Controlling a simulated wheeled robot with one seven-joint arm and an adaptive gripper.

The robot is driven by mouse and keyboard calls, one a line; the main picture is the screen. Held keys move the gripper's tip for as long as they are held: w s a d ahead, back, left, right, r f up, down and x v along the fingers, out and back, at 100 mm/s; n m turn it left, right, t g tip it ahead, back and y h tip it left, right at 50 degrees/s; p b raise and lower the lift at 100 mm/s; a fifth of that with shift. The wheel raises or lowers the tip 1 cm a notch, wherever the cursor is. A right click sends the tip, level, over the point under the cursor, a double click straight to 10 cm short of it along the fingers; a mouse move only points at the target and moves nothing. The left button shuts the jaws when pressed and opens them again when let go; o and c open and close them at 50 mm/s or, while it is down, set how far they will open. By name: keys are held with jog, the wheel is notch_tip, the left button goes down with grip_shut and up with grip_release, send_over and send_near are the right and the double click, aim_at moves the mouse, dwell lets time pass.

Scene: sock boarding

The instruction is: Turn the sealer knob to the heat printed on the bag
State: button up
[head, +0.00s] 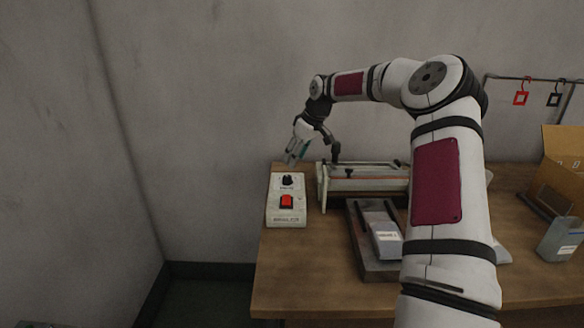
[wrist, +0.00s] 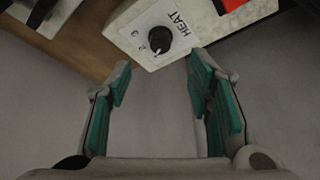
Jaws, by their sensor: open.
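The black sealer knob (head: 287,180) sits on the white control box (head: 272,210) at the left of the table. In the wrist view the knob (wrist: 160,39) stands beside the printed word HEAT, with a scale around it. Its exact setting is too small to read surely. My gripper (head: 295,153) is above and behind the box in the head view. In the wrist view my gripper (wrist: 160,67) is open and empty, its green-padded fingertips apart and just short of the knob. A grey bag (head: 385,238) with a white label lies right of the box; its print is unreadable.
A red switch (head: 287,201) is on the same box. The sealer bar (head: 365,182) stands right of it. A second labelled packet (head: 560,240) and a cardboard box (head: 563,170) are at the right. Red and black tags (head: 520,97) hang from a rail.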

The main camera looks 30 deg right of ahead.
jog(key=shift+v, duration=1.5)
jog(key=shift+a, duration=0.15)
jog(key=m+g+h, duration=0.1)
jog(key=m+h, duration=0.4)
jog(key=m, duration=0.8)
send_near(287, 177)
jog(key=shift+m, duration=0.3)
jog(key=p+x, duration=0.1)
jog(key=x, duration=0.8)
jog(key=shift+w+r, duration=0.1)
grip_shut()
